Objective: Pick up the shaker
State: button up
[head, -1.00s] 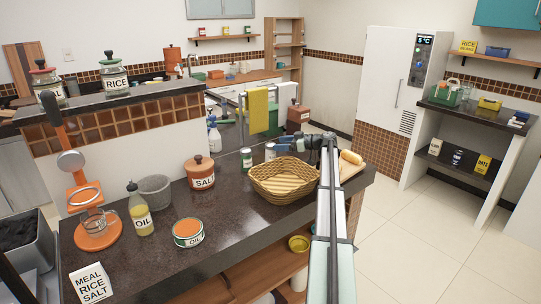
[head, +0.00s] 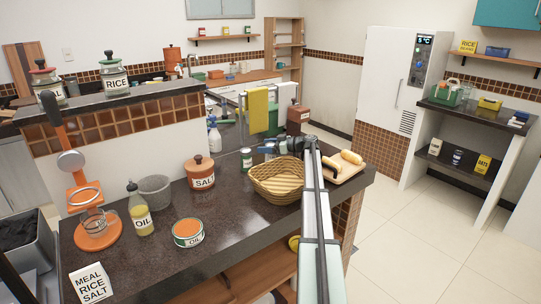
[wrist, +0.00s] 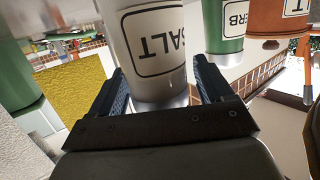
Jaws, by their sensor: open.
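The white salt shaker (wrist: 150,50), lettered "SALT", fills the middle of the wrist view, where its lettering appears upside down and a shiny metal end shows. My gripper (wrist: 160,85) is open, with one finger on each side of the shaker. I cannot tell whether either finger touches it. In the head view, my gripper (head: 272,147) is at the back of the counter, behind the wicker basket, and its fingers are too small to make out. A green shaker (wrist: 225,28), partly lettered "ERB", stands beyond the right finger.
The wicker basket (head: 263,190) stands in front of my gripper. A green-and-white container (head: 246,158) is just left of it. A board with bread rolls (head: 350,160) lies right. The yellow towel (head: 258,108) hangs behind; a large orange canister (head: 200,174) stands left.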

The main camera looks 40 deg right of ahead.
jog(key=shift+c, duration=0.5)
jog(key=c, duration=1)
jog(key=shift+r, duration=0.1)
